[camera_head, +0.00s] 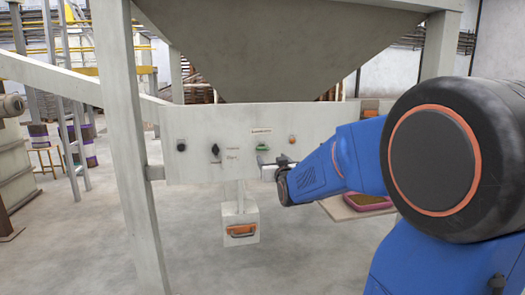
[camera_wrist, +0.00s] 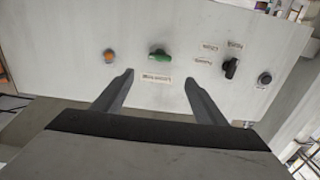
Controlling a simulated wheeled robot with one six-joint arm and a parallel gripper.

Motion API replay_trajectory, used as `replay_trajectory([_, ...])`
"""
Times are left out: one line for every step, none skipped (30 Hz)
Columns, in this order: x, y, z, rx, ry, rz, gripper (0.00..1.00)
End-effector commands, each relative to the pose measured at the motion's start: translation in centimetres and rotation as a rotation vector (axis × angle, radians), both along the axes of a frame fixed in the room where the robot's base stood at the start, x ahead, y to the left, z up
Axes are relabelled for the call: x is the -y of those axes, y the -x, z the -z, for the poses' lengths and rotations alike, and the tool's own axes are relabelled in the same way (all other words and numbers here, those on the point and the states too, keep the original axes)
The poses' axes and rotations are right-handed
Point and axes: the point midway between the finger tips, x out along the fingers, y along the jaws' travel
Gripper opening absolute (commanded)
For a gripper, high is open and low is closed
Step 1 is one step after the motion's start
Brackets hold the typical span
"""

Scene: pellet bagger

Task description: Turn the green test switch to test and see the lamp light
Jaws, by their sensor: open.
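The green test switch (camera_head: 263,148) is on the pale control panel (camera_head: 200,165), under a small label. Its handle looks roughly level. In the wrist view the switch (camera_wrist: 158,55) is just beyond my fingertips, between their lines. A small orange lamp (camera_head: 292,139) is to the right of the switch; the lamp also shows in the wrist view (camera_wrist: 109,56), left of the switch. I cannot tell whether it is lit. My gripper (camera_head: 276,162) is close in front of the panel, slightly below the switch. In the wrist view my gripper (camera_wrist: 158,78) is open and empty, apart from the switch.
A black selector knob (camera_head: 215,149) and a black button (camera_head: 181,147) are on the panel's left. A box with an orange handle (camera_head: 240,230) hangs below the panel. The hopper (camera_head: 280,50) is above, and a frame post (camera_head: 122,140) stands at left.

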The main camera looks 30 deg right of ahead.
Motion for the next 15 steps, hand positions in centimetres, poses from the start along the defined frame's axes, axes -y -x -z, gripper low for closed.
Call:
replay_trajectory([0.2, -0.8, 0.1, -0.002, -0.001, 0.0, 0.66])
replay_trajectory([0.4, -1.3, 0.1, -0.002, -0.001, 0.0, 0.66])
replay_trajectory([0.5, -1.9, 0.1, -0.002, -0.001, 0.0, 0.66])
replay_trajectory([0.7, -2.3, 0.1, -0.002, -0.001, 0.0, 0.66])
replay_trajectory([0.8, -2.7, 0.1, -0.002, -0.001, 0.0, 0.66])
replay_trajectory([1.0, -3.3, 0.1, -0.002, -0.001, 0.0, 0.66])
replay_trajectory([1.1, -3.8, 0.1, -0.002, -0.001, 0.0, 0.66])
replay_trajectory([1.2, -4.3, 0.1, -0.002, -0.001, 0.0, 0.66])
replay_trajectory([1.4, -4.9, 0.1, -0.002, -0.001, 0.0, 0.66])
replay_trajectory([1.5, -5.3, 0.1, -0.002, -0.001, 0.0, 0.66])
replay_trajectory([1.7, -5.8, 0.1, -0.002, -0.001, 0.0, 0.66])
replay_trajectory([1.8, -6.4, 0.1, -0.002, -0.001, 0.0, 0.66])
replay_trajectory([2.0, -6.9, 0.1, -0.002, -0.001, 0.0, 0.66])
replay_trajectory([2.1, -7.4, 0.1, -0.002, -0.001, 0.0, 0.66])
replay_trajectory([2.3, -7.9, 0.1, -0.002, -0.001, 0.0, 0.66])
